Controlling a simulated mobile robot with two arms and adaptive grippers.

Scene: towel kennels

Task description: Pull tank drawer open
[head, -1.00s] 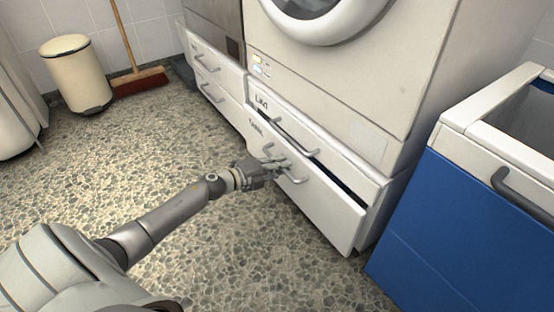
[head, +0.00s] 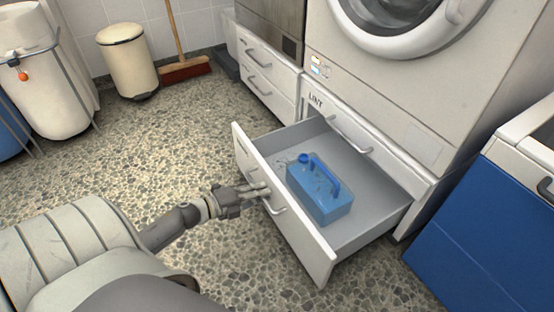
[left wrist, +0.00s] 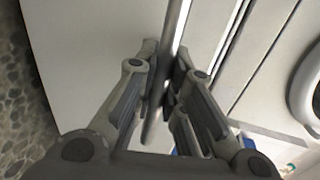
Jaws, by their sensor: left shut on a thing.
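The tank drawer (head: 283,239) is a white-fronted drawer low under the machine, pulled well out. A blue tank (head: 318,190) with a blue cap and handle lies in its grey interior. My left gripper (head: 262,189) is shut on the bar handle (head: 274,204) on the drawer front. In the left wrist view the fingers (left wrist: 162,95) close around the handle bar (left wrist: 176,45). My right gripper is not in view.
Above it is the drawer marked LINT (head: 345,130), with its own handle. A beige pedal bin (head: 127,60) and a broom (head: 184,69) are at the back.

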